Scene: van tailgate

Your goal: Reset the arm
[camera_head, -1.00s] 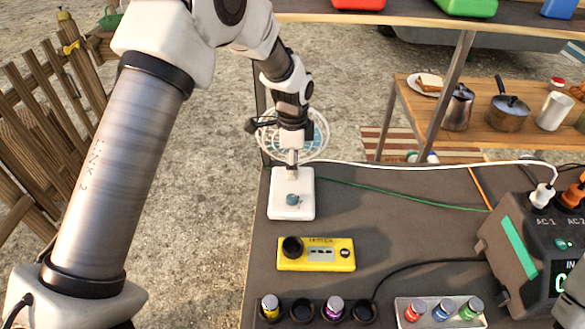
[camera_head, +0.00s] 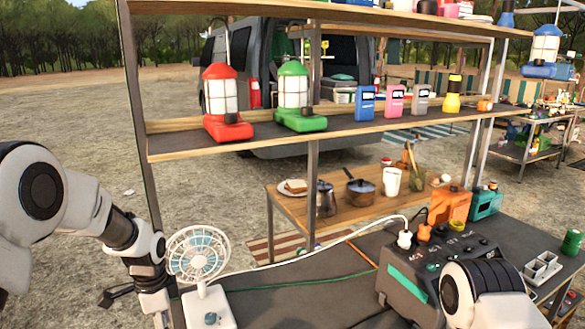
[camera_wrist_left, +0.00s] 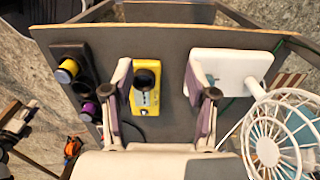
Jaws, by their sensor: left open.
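My left arm comes in from the left in the head view, bent, with its wrist just left of the white fan (camera_head: 198,255). Its fingertips are cut off or hidden there. In the left wrist view my left gripper (camera_wrist_left: 158,82) is open, its two fingers apart with nothing held between them. The yellow tester box (camera_wrist_left: 146,100) shows on the table below, between the fingers. The fan's white base (camera_wrist_left: 235,64) lies right of the fingers, and its round cage (camera_wrist_left: 282,140) is at the lower right. Part of my right arm shows at the head view's lower right; its gripper is not in view.
A shelf rack (camera_head: 330,128) holds a red lantern (camera_head: 227,105), a green lantern (camera_head: 293,98) and small devices. A grey power station (camera_head: 405,270) with plugged cables stands on the table at right. Black holders with a yellow-topped battery (camera_wrist_left: 68,69) are left in the wrist view.

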